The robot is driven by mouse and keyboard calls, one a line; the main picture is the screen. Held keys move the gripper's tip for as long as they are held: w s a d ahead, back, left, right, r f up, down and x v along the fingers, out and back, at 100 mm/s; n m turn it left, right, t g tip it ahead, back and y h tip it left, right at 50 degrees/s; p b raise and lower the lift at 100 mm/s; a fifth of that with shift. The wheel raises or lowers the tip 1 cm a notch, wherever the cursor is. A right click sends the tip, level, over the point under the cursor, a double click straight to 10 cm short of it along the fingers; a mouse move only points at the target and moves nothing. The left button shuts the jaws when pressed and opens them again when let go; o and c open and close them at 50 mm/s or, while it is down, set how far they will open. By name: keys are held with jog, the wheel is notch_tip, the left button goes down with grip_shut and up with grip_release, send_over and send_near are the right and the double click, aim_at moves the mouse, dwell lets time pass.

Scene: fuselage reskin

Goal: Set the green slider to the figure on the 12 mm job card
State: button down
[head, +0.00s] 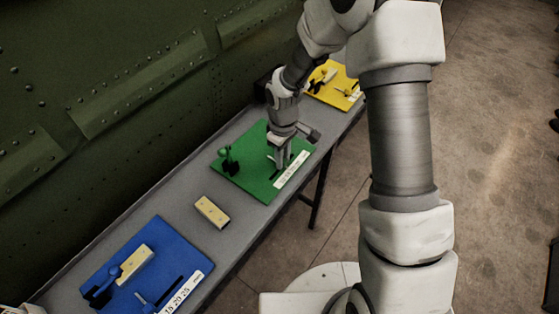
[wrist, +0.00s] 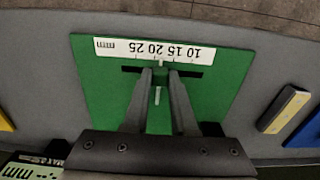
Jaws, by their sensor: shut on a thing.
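The green board (head: 240,185) lies on the long grey bench and carries a white scale strip (wrist: 165,50) with upside-down figures, 25 at the left to 10 at the right in the wrist view. A dark slot (wrist: 130,69) runs beside the strip. My gripper (wrist: 160,74) points down over the slot with its fingertips closed around the green slider, mostly hidden between them. It sits near the 20 and 15 marks; the exact reading is unclear.
A green clamp (head: 228,160) stands at the board's left. A loose beige block (head: 212,211) lies between the green board and the blue board (head: 200,262). The yellow board (head: 325,97) is further along. The dark green riveted panel (head: 100,95) borders the bench.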

jog(key=shift+w+d, duration=0.3)
jog(key=shift+w, duration=0.1)
jog(key=c, duration=0.7)
grip_release()
notch_tip(320, 180, up, 18)
jog(key=shift+f+p, duration=0.25)
jog(key=shift+p, duration=0.15)
jog(key=shift+s, duration=0.1)
jog(key=s+d+r+m+t, duration=0.3)
jog(key=s+d+r+m, duration=0.2)
jog(key=s+d+r, duration=0.4)
jog(key=s+r+m+t, duration=0.1)
jog(key=s, duration=0.3)
jog(key=s+d+r+m, duration=0.1)
jog(key=s+r+m, duration=0.1)
jog(key=s, duration=0.2)
jog(key=s+d+r+m+t, duration=0.1)
jog(key=s+m, duration=0.1)
jog(key=s, duration=0.1)
jog(key=shift+s+r+t, duration=0.25)
jog(key=shift+s+t, duration=0.05)
jog(key=shift+s, duration=0.1)
